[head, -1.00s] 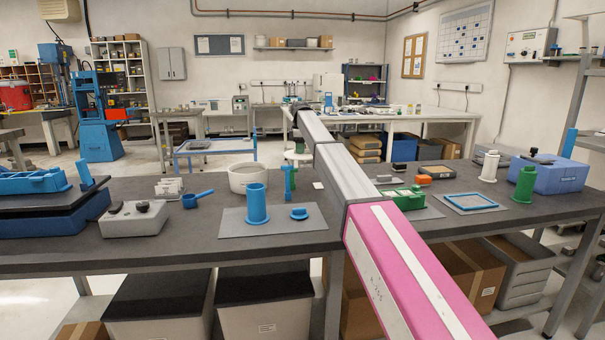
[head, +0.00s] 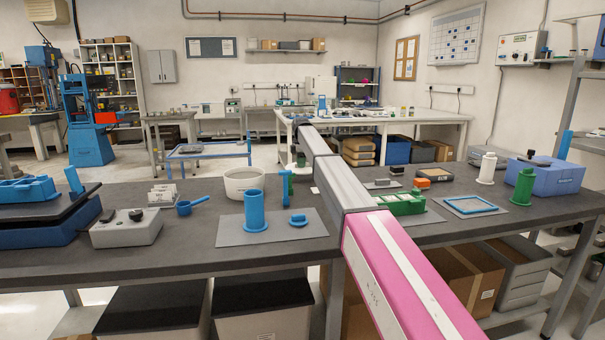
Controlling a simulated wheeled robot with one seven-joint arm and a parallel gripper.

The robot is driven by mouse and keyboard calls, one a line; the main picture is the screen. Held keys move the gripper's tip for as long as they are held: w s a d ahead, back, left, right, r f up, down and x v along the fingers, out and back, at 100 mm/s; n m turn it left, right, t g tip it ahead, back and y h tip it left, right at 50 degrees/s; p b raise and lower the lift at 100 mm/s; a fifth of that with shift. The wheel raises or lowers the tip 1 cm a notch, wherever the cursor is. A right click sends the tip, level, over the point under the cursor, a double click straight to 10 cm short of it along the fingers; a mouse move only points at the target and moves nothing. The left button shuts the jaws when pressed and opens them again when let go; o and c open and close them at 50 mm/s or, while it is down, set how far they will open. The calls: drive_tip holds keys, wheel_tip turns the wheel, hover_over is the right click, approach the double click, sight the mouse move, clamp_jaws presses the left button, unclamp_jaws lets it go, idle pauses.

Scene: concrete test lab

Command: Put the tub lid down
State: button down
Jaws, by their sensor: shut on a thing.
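My arm reaches away over the bench, and its far end bends down beyond the white tub. My gripper (head: 299,159) shows there only as a small, dark shape, partly hidden by my own forearm. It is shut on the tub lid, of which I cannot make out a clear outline. The round white tub (head: 246,183) stands upright on the bench, to the left of my gripper and nearer to me. I cannot tell how high the lid is above any surface.
A grey mat (head: 228,236) in front of the tub bears a blue flanged cylinder (head: 255,210) and a small blue part (head: 298,220). A blue scoop (head: 192,205) and a grey box (head: 127,228) lie to the left. A green block (head: 402,203) is right of my arm.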

sight(303, 179)
drive_tip(key=shift+w+d+f, duration=0.15)
drive_tip(key=shift+d+f, duration=0.2)
drive_tip(key=shift+d, duration=0.05)
drive_tip(key=shift+f, duration=1.9)
drive_tip(key=shift+f, duration=0.1)
drive_tip(key=c, duration=1.1)
unclamp_jaws()
wheel_tip(303, 179, up, 12)
drive_tip(key=shift+r, duration=0.15)
drive_tip(key=shift+a, duration=0.1)
